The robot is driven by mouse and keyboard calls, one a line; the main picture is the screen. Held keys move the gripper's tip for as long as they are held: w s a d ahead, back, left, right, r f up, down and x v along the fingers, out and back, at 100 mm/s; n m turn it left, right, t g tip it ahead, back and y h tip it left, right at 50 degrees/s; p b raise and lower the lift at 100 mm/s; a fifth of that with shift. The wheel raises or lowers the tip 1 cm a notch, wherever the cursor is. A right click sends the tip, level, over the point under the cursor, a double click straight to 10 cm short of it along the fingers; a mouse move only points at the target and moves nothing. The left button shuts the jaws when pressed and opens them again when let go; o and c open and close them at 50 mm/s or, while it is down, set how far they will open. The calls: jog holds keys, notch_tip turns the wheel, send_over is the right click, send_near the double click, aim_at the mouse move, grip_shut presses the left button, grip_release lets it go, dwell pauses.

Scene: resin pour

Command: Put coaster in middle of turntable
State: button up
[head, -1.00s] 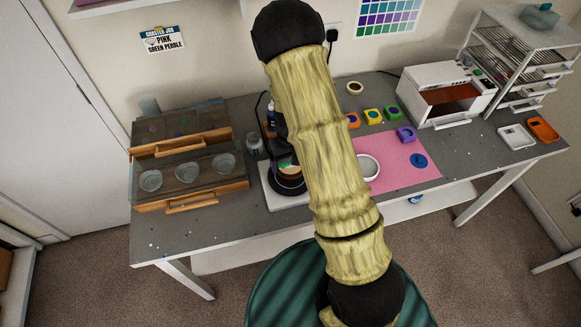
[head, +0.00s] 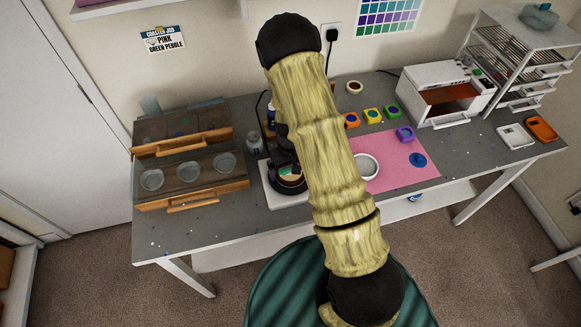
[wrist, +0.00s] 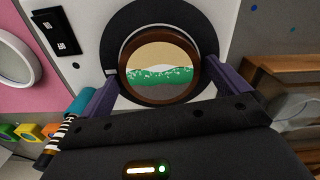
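The coaster (wrist: 160,78) is round with a brown rim and a cream, white and green face. In the wrist view it lies between the two purple fingers of my gripper (wrist: 160,72), which meet its rim on both sides. The black round turntable (wrist: 116,35) shows around and beneath it, roughly concentric. I cannot tell whether the coaster touches the turntable. In the head view the turntable (head: 291,187) is on a white base, and the coaster (head: 288,171) is partly hidden by my dark gripper.
A pink mat (head: 400,175) with a white ring-shaped dish (head: 366,167) is to the right. Wooden-handled trays with round cups (head: 187,172) stand left. A small bottle (head: 254,143) is close beside the turntable. Coloured pots (head: 372,116) and a white oven (head: 445,95) are behind and right.

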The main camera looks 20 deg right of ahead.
jog(key=shift+r, duration=0.2)
notch_tip(320, 180, up, 12)
jog(key=b, duration=0.2)
dwell(0.3)
dwell(0.4)
jog(key=s+r+m+t, duration=0.1)
jog(key=s+r+t, duration=0.1)
jog(key=s+r, duration=0.8)
jog(key=s, duration=0.4)
jog(key=shift+s+r+m+t, duration=0.2)
jog(key=shift+s+m+t, duration=0.1)
jog(key=shift+m, duration=0.1)
